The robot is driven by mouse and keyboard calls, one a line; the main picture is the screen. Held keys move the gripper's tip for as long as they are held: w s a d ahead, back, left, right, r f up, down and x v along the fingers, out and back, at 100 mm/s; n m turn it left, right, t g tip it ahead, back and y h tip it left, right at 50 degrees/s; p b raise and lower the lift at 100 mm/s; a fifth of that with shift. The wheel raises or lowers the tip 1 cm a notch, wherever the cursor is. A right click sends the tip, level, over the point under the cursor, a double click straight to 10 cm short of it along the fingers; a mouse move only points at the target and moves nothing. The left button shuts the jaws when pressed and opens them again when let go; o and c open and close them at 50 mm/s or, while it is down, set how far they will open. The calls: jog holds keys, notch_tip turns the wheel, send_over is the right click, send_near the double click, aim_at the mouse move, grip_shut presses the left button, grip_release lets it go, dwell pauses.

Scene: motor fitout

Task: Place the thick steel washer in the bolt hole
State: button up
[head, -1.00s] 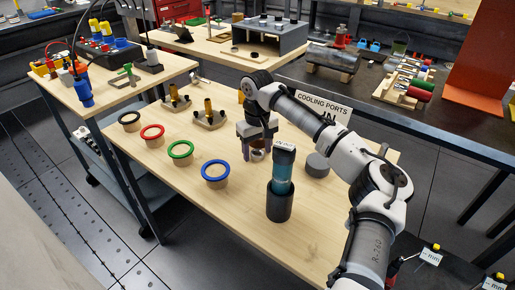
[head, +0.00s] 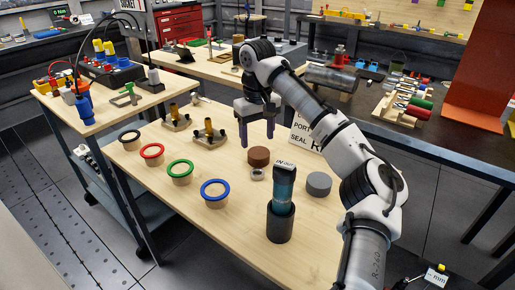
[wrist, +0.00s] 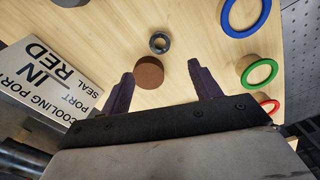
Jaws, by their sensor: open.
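A small grey steel ring, apparently the thick steel washer (head: 257,174), lies flat on the wooden table in front of a brown round block (head: 258,156). In the wrist view the washer (wrist: 153,38) is just beyond the brown block (wrist: 149,73). My gripper (head: 257,140) is open and empty, raised above the table behind the block. In the wrist view its two dark fingers (wrist: 160,75) are spread apart, with the block showing between them. Two flanged mounts with brass posts (head: 209,132) stand to the left; I cannot tell which hole is the bolt hole.
A dark cylinder with a blue-green body (head: 281,200) stands upright right of the washer. A grey disc (head: 319,184) and a cooling-port sign (head: 304,141) are further right. Blue (head: 215,192), green (head: 180,172), red and black rings sit on stands to the left.

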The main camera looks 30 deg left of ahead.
jog(key=s+d+t+y+b, duration=0.1)
jog(key=s+d+t+y, duration=0.1)
jog(key=s+d+y, duration=0.3)
jog(key=h, duration=0.1)
send_near(256, 175)
jog(key=shift+d+f, duration=0.2)
jog(key=shift+f, duration=0.4)
jog(key=shift+a+p+x, duration=0.15)
jog(key=shift+p+x, duration=0.05)
jog(key=shift+x, duration=1.15)
jog(key=shift+a+p+x, duration=0.15)
jog(key=shift+p+x, duration=0.05)
jog(key=shift+x, duration=1.15)
jog(key=shift+w+r, duration=0.15)
jog(key=c, duration=1.2)
